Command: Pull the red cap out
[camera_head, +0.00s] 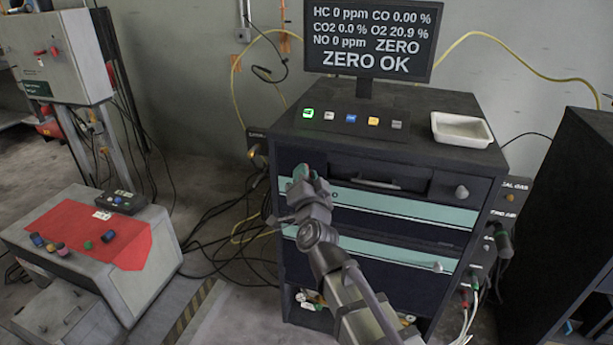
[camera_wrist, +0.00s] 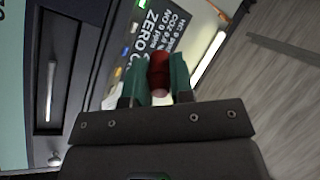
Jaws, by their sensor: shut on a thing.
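My gripper (camera_head: 302,174) is in front of the upper left of the dark cabinet (camera_head: 340,140), at about the height of its top drawers. In the wrist view, the two green fingers of my gripper (camera_wrist: 158,78) are shut on the red cap (camera_wrist: 159,66), a short red cylinder. No socket or panel shows touching the cap in that view. In the head view the cap is hidden by my gripper, so its distance from the cabinet cannot be told there.
A monitor (camera_head: 369,38) reading ZERO OK, coloured buttons and a white tray (camera_head: 461,129) are on the cabinet top. At left, a grey bench with a red mat (camera_head: 75,228) bears several small coloured pieces. Loose cables (camera_head: 215,235) lie between them.

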